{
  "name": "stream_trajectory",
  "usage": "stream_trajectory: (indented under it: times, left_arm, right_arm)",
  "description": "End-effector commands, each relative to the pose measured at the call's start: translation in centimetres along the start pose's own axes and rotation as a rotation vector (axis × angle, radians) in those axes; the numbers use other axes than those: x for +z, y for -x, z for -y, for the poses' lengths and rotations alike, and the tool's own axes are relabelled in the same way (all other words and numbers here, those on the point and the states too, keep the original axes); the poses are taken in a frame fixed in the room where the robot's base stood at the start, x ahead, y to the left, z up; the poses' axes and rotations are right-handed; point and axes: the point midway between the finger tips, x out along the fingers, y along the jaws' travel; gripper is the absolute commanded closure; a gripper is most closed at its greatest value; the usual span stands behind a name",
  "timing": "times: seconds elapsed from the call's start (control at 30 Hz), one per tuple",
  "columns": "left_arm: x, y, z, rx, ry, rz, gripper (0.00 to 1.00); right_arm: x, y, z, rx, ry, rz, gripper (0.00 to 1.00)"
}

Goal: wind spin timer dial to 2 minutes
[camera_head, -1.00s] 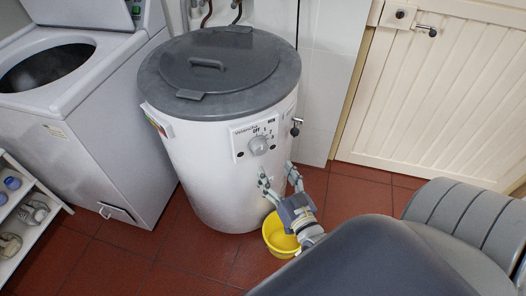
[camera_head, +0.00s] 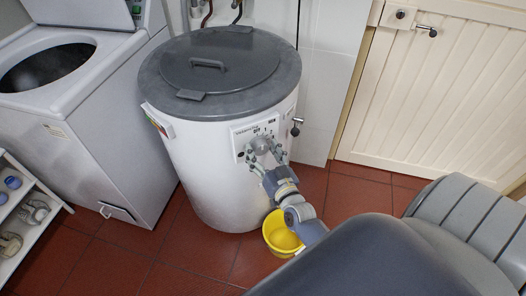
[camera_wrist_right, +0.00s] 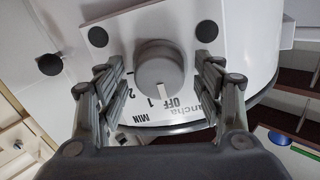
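The grey round timer dial (camera_head: 261,145) is on a white control plate on the front of the white spin tub (camera_head: 190,165). In the right wrist view the dial (camera_wrist_right: 160,66) is in the middle, and its white mark points between "OFF" and "1"; a "2" is beside the "1". My right gripper (camera_head: 266,153) is at the dial and partly covers it. Its fingers (camera_wrist_right: 160,72) are open, one on each side of the dial, with gaps visible between them and the knob. My left gripper is not in view.
A yellow bucket (camera_head: 278,238) stands on the red tiles below my right gripper. A small black tap (camera_head: 296,127) sticks out right of the dial. A white washing machine (camera_head: 75,120) stands at left. A cream door (camera_head: 440,110) is at right.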

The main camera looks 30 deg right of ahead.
Motion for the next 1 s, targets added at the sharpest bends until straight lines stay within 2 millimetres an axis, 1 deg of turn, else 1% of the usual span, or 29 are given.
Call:
stream_trajectory:
  times: [0.03, 0.07, 0.1, 0.17, 0.4, 0.57, 0.77, 1.0]
  left_arm:
    - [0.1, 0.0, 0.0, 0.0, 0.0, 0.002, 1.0]
    - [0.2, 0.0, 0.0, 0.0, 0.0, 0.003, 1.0]
    - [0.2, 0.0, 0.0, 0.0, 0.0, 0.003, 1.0]
    - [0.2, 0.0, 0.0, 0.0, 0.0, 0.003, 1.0]
    - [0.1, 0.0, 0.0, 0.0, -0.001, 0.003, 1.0]
    - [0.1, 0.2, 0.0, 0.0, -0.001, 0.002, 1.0]
    - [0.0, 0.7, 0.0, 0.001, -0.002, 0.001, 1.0]
    - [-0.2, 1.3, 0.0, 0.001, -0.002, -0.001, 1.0]
  right_arm:
    - [0.0, 0.0, 0.0, 0.0, 0.0, 0.0, 0.53]
    - [0.0, 0.0, 0.0, 0.0, 0.0, 0.0, 0.59]
    - [0.0, 0.0, 0.0, 0.0, 0.0, 0.0, 0.69]
    - [0.0, 0.0, 0.0, 0.0, 0.0, 0.0, 0.81]
    - [0.0, 0.0, 0.0, 0.0, -0.006, 0.0, 0.81]
    - [-0.1, 0.0, 0.0, 0.0, -0.042, 0.002, 0.81]
    - [-0.2, 0.0, 0.1, 0.0, -0.154, 0.008, 0.81]
    - [-0.2, 0.0, 0.0, 0.003, -0.364, 0.017, 0.81]
